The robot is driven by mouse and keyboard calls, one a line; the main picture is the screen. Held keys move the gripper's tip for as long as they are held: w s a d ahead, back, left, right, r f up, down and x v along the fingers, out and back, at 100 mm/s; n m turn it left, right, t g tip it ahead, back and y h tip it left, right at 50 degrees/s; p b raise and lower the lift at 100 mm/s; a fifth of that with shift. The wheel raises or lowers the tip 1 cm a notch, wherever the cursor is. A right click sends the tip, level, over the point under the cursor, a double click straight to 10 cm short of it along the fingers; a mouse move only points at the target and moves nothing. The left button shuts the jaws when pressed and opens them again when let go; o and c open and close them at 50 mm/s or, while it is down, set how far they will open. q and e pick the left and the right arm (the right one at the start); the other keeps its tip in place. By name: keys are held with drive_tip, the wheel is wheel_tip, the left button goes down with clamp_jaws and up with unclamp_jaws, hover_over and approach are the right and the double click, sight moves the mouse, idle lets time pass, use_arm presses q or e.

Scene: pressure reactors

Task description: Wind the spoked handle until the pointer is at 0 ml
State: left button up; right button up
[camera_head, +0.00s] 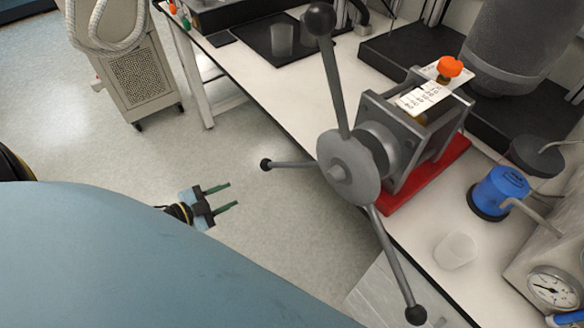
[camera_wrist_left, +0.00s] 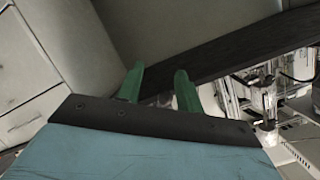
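The spoked handle (camera_head: 343,168) is a grey hub with long spokes ending in black balls, on the side of a metal press at the bench edge. Three balls show: top (camera_head: 319,19), left (camera_head: 265,164) and bottom (camera_head: 416,314). A white scale plate (camera_head: 423,97) with dark marks lies on top of the press beside an orange knob (camera_head: 450,67). The pointer and its reading are too small to tell. My left gripper (camera_head: 226,196) is open and empty, left of the handle and apart from it. Its green fingers (camera_wrist_left: 160,88) show apart in the left wrist view. My right gripper is not seen.
The press stands on a red base (camera_head: 425,172) on the white bench (camera_head: 300,110). A blue-capped vessel (camera_head: 499,191), a clear beaker (camera_head: 455,251) and a pressure gauge (camera_head: 553,288) are at right. A wheeled cabinet (camera_head: 135,70) stands back left. The floor around my left gripper is clear.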

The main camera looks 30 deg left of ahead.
sight(280, 166)
use_arm(q)
drive_tip(key=w+d+r+m+h+b, duration=0.1)
drive_tip(key=d+r+m+h, duration=0.5)
drive_tip(key=r, duration=0.5)
drive_tip(key=shift+h, duration=0.3)
drive_tip(key=x, duration=0.8)
drive_tip(key=b+x, duration=0.1)
drive_tip(key=x, duration=0.3)
drive_tip(key=shift+w+a+r, duration=0.25)
drive_tip(key=shift+w+d, duration=0.35)
drive_tip(key=shift+w, duration=0.05)
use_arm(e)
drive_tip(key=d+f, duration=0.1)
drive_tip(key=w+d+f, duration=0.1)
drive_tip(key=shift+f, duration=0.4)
use_arm(q)
drive_tip(key=shift+c, duration=0.8)
clamp_jaws()
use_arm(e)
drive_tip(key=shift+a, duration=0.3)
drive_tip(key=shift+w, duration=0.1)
